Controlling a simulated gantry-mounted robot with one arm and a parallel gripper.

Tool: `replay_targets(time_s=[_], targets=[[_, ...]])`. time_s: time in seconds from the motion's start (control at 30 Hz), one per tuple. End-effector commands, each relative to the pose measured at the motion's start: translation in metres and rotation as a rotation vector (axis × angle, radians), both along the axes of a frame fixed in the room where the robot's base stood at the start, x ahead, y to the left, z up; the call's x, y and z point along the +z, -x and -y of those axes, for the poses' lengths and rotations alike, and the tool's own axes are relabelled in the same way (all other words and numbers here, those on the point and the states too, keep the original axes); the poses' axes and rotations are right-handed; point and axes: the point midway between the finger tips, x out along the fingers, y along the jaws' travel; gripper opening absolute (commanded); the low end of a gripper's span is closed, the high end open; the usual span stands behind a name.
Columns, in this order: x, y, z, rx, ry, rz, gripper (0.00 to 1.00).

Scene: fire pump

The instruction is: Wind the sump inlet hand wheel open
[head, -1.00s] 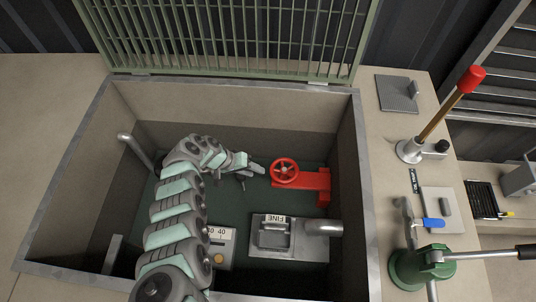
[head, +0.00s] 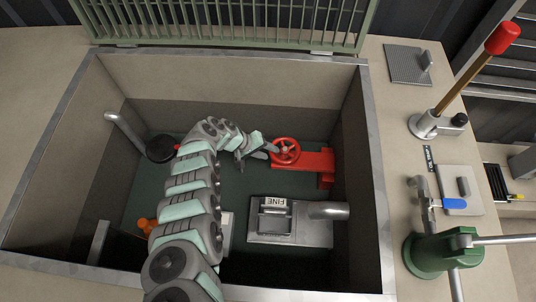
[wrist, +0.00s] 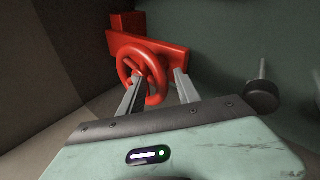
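The red hand wheel (head: 286,151) sits on a red bracket (head: 318,160) inside the sump pit. In the wrist view the wheel (wrist: 133,65) is just ahead of my gripper (wrist: 160,75). My gripper is open. Its left finger overlaps the wheel's opening, and its right finger lies to the right of the rim, in front of the red bracket (wrist: 172,52). I cannot tell whether either finger touches the rim. In the head view my gripper (head: 266,151) is at the wheel's left side.
The pit's metal rim (head: 378,190) surrounds my arm. A grey box marked FINE (head: 290,222) with a pipe lies below the wheel. A dark round float (head: 160,148) is at left. The raised green grating (head: 220,22) stands behind. A red-knobbed lever (head: 502,38) is on the right ledge.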

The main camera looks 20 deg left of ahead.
Motion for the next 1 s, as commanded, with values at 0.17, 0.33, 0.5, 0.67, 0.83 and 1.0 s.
replay_targets(time_s=[0.17, 0.33, 0.5, 0.67, 0.83, 1.0], targets=[[-0.0019, -0.0012, 0.0011, 0.001, 0.0, 0.001, 0.4], [-0.0016, -0.0011, 0.0011, 0.0, 0.0, 0.0, 0.38], [-0.0017, -0.0009, 0.0012, 0.0, 0.0, 0.0, 0.24], [-0.0018, -0.0009, 0.0011, 0.0, -0.001, -0.001, 0.11], [-0.0019, -0.0008, 0.0011, 0.0, -0.001, -0.001, 0.0], [-0.0021, -0.0008, 0.001, 0.0, -0.001, -0.001, 0.0]])
